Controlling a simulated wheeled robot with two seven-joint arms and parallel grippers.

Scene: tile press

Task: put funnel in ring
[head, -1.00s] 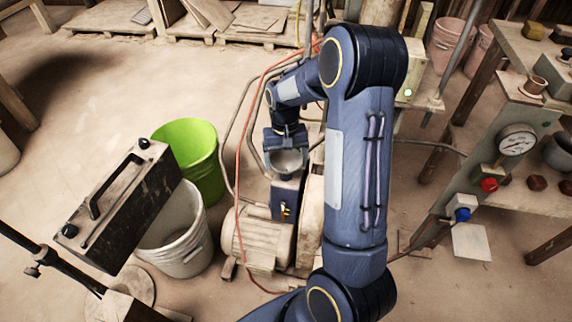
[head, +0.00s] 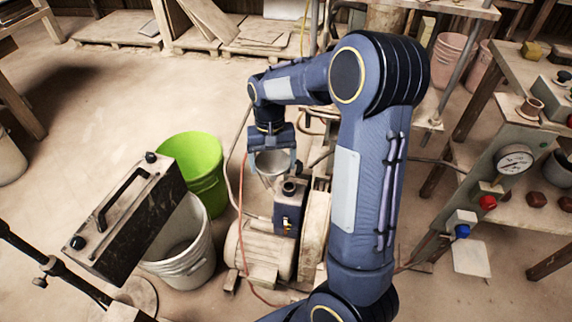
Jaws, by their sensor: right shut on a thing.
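My right gripper (head: 272,148) hangs fingers-down near the middle of the view, at the end of a blue arm. It is shut on a grey funnel (head: 270,163), with its narrow end down. A short round collar with a dark opening, which looks like the ring (head: 290,187), stands on top of a small blue-grey box (head: 288,212). The funnel is up and left of this collar in the picture and apart from it. The height gap is hard to judge. My left gripper does not show.
A beige motor (head: 262,248) sits beside the box. A green bucket (head: 193,165), a white bucket (head: 184,245) and a black box with a handle (head: 128,220) are on the left. A panel with a gauge (head: 514,159) stands right. Cables run near the gripper.

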